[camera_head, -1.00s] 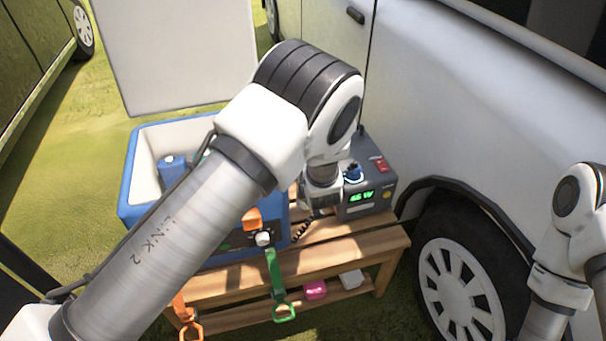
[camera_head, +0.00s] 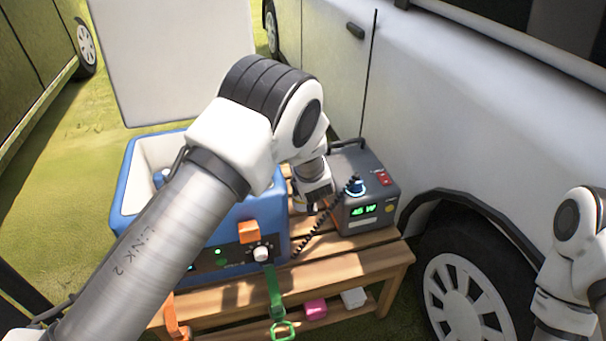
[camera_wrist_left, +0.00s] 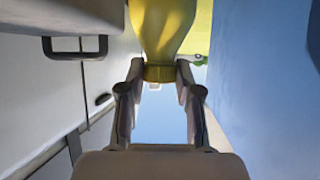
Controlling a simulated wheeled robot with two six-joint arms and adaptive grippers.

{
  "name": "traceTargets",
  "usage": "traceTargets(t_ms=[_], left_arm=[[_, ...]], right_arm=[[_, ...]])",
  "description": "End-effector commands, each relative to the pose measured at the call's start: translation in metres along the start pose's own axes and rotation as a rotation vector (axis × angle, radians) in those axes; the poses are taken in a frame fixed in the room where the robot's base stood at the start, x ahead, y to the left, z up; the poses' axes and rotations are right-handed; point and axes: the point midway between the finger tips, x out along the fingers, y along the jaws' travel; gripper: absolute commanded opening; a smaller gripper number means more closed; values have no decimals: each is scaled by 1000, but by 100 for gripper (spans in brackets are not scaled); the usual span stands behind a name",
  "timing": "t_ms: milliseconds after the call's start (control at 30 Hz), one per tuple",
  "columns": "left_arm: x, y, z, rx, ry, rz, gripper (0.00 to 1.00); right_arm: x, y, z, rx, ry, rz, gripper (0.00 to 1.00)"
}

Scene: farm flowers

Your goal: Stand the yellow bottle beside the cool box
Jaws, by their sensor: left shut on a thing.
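The yellow bottle (camera_wrist_left: 163,30) shows in the left wrist view, with its narrow neck between the fingers of my left gripper (camera_wrist_left: 160,76). The gripper is shut on it. In the head view my left arm hides the bottle, and its wrist hangs between the cool box and the grey power unit, over the bench. The blue cool box (camera_head: 128,180) has a white inside and stands on the left of the bench. A blue wall (camera_wrist_left: 262,80), likely the cool box, fills the right of the wrist view. My right arm is at the right edge; its gripper is out of view.
The grey power unit (camera_head: 385,208) stands on the wooden bench (camera_head: 355,262), with a coiled cable running beside it. Green (camera_head: 274,290) and orange straps hang at the front. A white van (camera_head: 470,110) stands close behind on the right. Pink and white items lie on the lower shelf.

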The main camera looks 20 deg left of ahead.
Motion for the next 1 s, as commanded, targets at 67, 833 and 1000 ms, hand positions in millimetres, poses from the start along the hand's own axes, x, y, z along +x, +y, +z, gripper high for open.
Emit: traceTargets(t_ms=[67,833,1000], left_arm=[[5,0,9,0,2,0,0],[14,0,27,-1,0,0,59],[13,0,26,-1,1,0,59]], right_arm=[[6,0,0,0,0,0,0],[13,0,0,0,0,0,0],[12,0,0,0,0,0,0]])
